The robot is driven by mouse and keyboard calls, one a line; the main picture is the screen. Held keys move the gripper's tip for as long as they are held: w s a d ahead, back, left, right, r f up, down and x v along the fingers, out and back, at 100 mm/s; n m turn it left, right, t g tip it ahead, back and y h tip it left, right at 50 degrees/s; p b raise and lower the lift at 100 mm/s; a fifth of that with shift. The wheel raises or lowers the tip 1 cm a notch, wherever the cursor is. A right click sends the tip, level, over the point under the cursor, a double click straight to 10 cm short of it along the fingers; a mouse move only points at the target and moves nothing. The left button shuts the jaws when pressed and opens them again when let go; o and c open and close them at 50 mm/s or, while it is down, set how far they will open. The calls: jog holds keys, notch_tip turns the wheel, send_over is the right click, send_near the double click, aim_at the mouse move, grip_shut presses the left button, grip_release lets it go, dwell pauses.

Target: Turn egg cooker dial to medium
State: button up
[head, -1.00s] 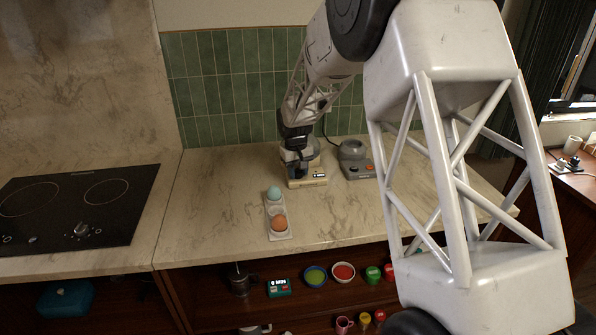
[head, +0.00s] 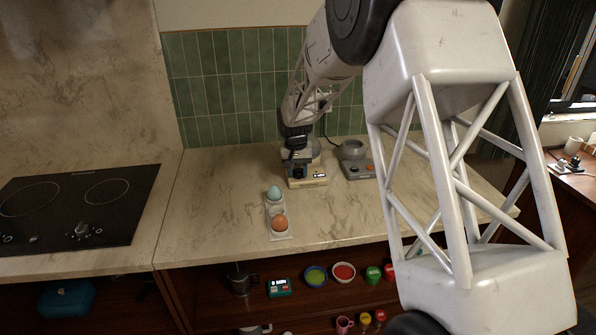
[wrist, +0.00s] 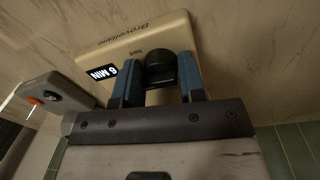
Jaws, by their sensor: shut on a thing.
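The egg cooker (head: 308,180) stands on the counter, a cream base with a small lit display on its front; in the wrist view its base (wrist: 135,45) shows brand lettering and a display reading "6 MIN". The black dial (wrist: 160,68) sits between the two blue fingers of my gripper (wrist: 160,75). The gripper is shut on the dial. In the head view my gripper (head: 297,168) is at the front left of the cooker and hides the dial and part of the cooker. The dial's marks are mostly hidden.
A grey appliance with an orange button (head: 355,160) stands just right of the cooker. A black cooktop (head: 75,210) is at left. Counter between is clear.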

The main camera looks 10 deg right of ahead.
jog(key=shift+a, duration=0.2)
jog(key=o, duration=0.9)
jog(key=shift+d, duration=0.1)
jog(key=shift+r, duration=0.15)
jog(key=shift+a+r, duration=0.15)
jog(key=shift+r, duration=1.75)
jog(key=shift+a+r, duration=0.1)
jog(key=shift+r, duration=1.75)
jog(key=shift+r, duration=0.1)
